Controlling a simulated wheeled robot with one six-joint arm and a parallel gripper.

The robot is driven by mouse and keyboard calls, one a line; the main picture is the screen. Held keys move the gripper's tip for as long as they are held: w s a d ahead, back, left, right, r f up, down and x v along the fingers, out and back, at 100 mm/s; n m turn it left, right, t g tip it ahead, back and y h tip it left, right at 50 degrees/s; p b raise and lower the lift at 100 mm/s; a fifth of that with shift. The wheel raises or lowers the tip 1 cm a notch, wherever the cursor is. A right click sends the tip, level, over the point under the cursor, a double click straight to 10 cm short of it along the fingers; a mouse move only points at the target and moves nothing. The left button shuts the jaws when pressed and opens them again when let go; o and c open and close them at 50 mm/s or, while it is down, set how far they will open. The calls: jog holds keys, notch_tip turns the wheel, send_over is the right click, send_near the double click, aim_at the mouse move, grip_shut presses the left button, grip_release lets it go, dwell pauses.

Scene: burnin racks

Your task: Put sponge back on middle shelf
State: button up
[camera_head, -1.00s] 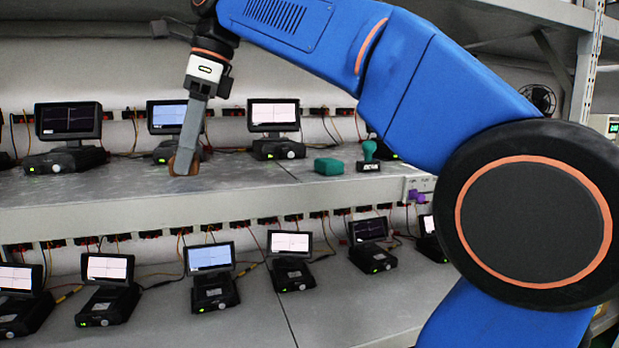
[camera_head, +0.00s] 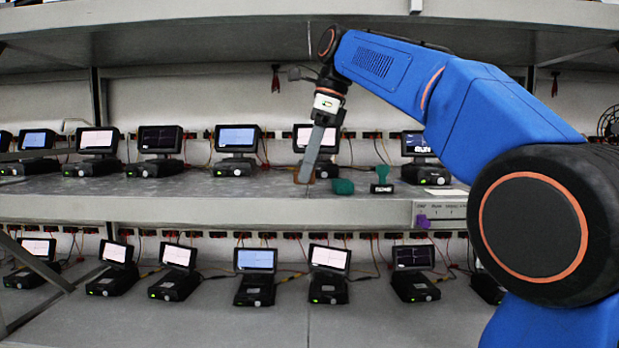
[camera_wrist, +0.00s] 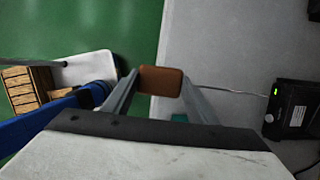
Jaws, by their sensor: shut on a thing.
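The brown sponge (camera_wrist: 160,81) is a small rounded block between my fingertips in the wrist view. My gripper (camera_wrist: 158,84) is shut on it. In the head view my gripper (camera_head: 304,180) points down over the front part of the middle shelf (camera_head: 200,208), just left of a green block. Only a small brown bit shows at the fingertips there. In the wrist view the sponge overlaps the shelf's front edge, with green floor on the left. I cannot tell whether the sponge touches the shelf.
The green block (camera_head: 343,187) and a green-handled stamp (camera_head: 382,180) stand right of my gripper. Several screen devices line the shelf's back, including one (camera_head: 237,150) to the left. A lower shelf (camera_head: 200,320) holds more. Bare shelf lies in front of the devices.

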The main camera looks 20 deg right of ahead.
jog(key=w, duration=0.2)
jog(key=w+d, duration=0.1)
jog(key=w, duration=0.1)
jog(key=w+d, duration=0.1)
jog(key=w, duration=0.1)
jog(key=shift+w+d, duration=0.1)
jog(key=shift+w, duration=0.3)
jog(key=shift+f, duration=1.75)
jog(key=shift+f, duration=0.1)
jog(key=o, duration=1)
jog(key=shift+d+r, duration=0.1)
jog(key=shift+r, duration=0.5)
jog(key=v, duration=0.4)
jog(key=shift+s+d, duration=0.2)
jog(key=shift+d, duration=0.2)
jog(key=s+d, duration=0.1)
jog(key=d, duration=0.2)
jog(key=s+d, duration=0.1)
jog(key=d, duration=0.3)
jog(key=s+d, duration=0.1)
jog(key=d, duration=0.2)
jog(key=shift+s+d, duration=0.25)
jog(key=shift+d, duration=0.1)
